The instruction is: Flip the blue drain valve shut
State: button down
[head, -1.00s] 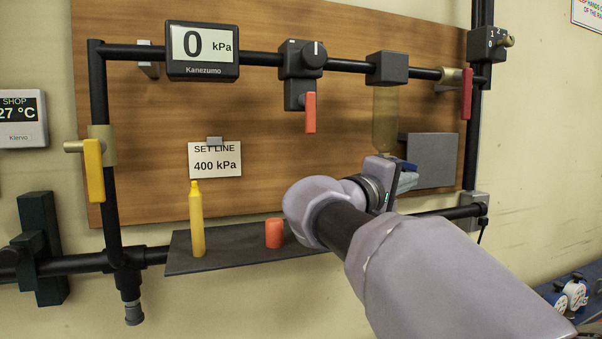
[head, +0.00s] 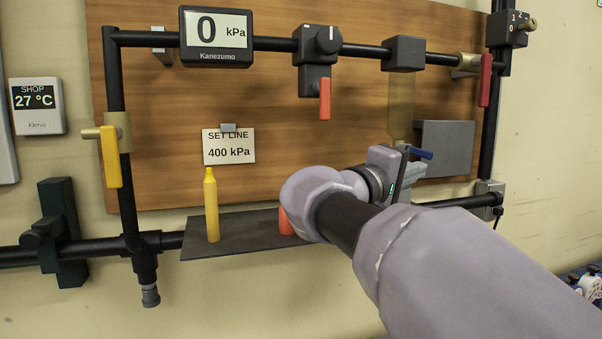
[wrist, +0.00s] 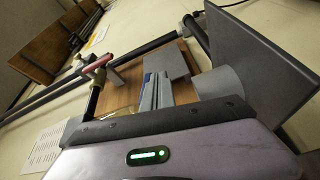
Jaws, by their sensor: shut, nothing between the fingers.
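The blue drain valve handle (head: 420,153) shows in the head view below the clear filter bowl (head: 401,105), sticking out to the right and close to level. My wrist hides its left end and the valve body. My gripper (head: 414,172) is shut and empty, just below the blue handle in the picture. I cannot tell whether it touches the handle. In the wrist view the shut fingers (wrist: 156,92) point away from me, beside a grey plate (wrist: 172,62). I cannot clearly make out the blue handle there.
A grey plate (head: 447,148) stands right of the handle. A red-handled valve (head: 485,80) is above right. A shelf (head: 235,240) holds a yellow bottle (head: 211,208) and an orange plug (head: 285,221), partly behind my arm. A black pipe (head: 455,202) runs below.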

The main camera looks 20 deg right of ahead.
jog(key=p+v, duration=0.2)
jog(key=v, duration=1.2)
jog(key=shift+s+a+p, duration=0.15)
jog(key=shift+a+p, duration=0.25)
